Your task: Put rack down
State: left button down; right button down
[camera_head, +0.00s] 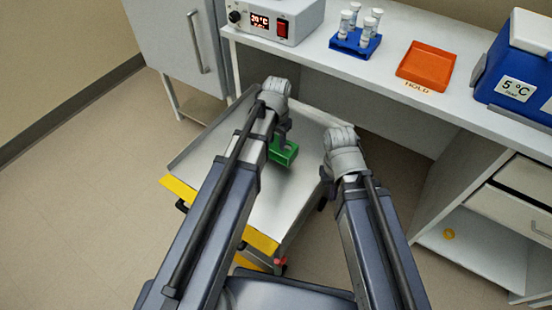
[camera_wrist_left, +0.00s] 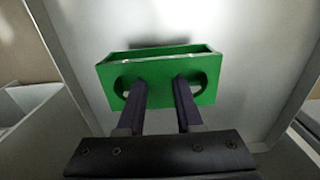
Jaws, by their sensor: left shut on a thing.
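The green rack (camera_head: 287,154) is over the silver top of the cart (camera_head: 268,205) in the head view. In the left wrist view the green rack (camera_wrist_left: 203,72) shows a long open top and two round holes in its near wall. My left gripper (camera_wrist_left: 160,88) is shut on the rack, with its two dark fingers at the near wall by the holes. In the head view my left gripper (camera_head: 284,134) is partly hidden by its arm. I cannot tell whether the rack touches the cart top. My right gripper (camera_head: 325,188) hangs by the cart's right edge, its fingers mostly hidden.
The cart has a yellow front edge (camera_head: 262,241) and a raised rim. The white bench behind holds a heater box (camera_head: 277,20), a blue rack with several vials (camera_head: 354,42), an orange tray (camera_head: 427,66) and a blue cooler (camera_head: 520,65). The cart top around the rack is clear.

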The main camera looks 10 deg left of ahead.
aim_at(277, 144)
pick_arm(q)
jog(key=shift+f+b, duration=1.8)
jog(key=shift+f, duration=0.4)
jog(key=shift+f, duration=0.2)
jog(key=c, duration=0.6)
grip_release()
jog(key=shift+r, duration=0.1)
jog(key=shift+r, duration=0.15)
notch_tip(277, 144, up, 12)
jog(key=p, duration=1.2)
jog(key=shift+y, duration=0.6)
jog(key=s+d, duration=0.2)
jog(key=s, duration=0.2)
jog(key=s+d, duration=0.3)
jog(key=s, duration=0.2)
jog(key=s+d, duration=0.2)
jog(key=s, duration=0.3)
jog(key=shift+s+d, duration=0.15)
jog(key=shift+d, duration=0.15)
